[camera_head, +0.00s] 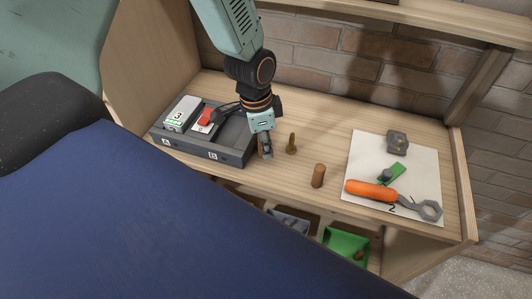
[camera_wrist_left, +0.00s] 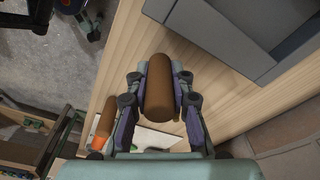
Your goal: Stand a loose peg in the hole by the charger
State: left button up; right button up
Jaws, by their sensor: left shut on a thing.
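My left gripper (camera_head: 266,147) hangs just right of the grey charger (camera_head: 232,150) in the head view. In the left wrist view the gripper (camera_wrist_left: 159,92) is shut on a brown rounded peg (camera_wrist_left: 158,82), one finger on each side. In the head view the held peg is mostly hidden by the fingers. Another brown peg (camera_head: 318,177) stands on the wooden bench to the right; a brown peg also shows in the wrist view (camera_wrist_left: 106,117). A small dark brown piece (camera_head: 291,144) stands between. I cannot make out the hole. My right gripper is not in view.
The charger holds a white block marked 3 (camera_head: 181,112) and a white-and-red block (camera_head: 205,118). A white sheet (camera_head: 425,160) carries an orange-handled wrench (camera_head: 372,190), a green piece (camera_head: 392,173) and a grey block (camera_head: 397,142). A green bin (camera_head: 345,243) sits below the bench (camera_head: 285,175).

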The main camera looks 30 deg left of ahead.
pick_arm(q)
jog(key=f, duration=0.3)
jog(key=shift+s+b, duration=0.3)
jog(key=shift+s, duration=0.1)
jog(key=shift+w+f, duration=0.1)
jog(key=shift+f, duration=0.05)
jog(key=shift+w+d, duration=0.1)
jog(key=shift+w, duration=0.15)
jog(key=shift+f, duration=0.15)
jog(key=o, duration=0.7)
jog(key=shift+s, duration=0.2)
jog(key=shift+o, duration=0.8)
jog(key=shift+w, duration=0.15)
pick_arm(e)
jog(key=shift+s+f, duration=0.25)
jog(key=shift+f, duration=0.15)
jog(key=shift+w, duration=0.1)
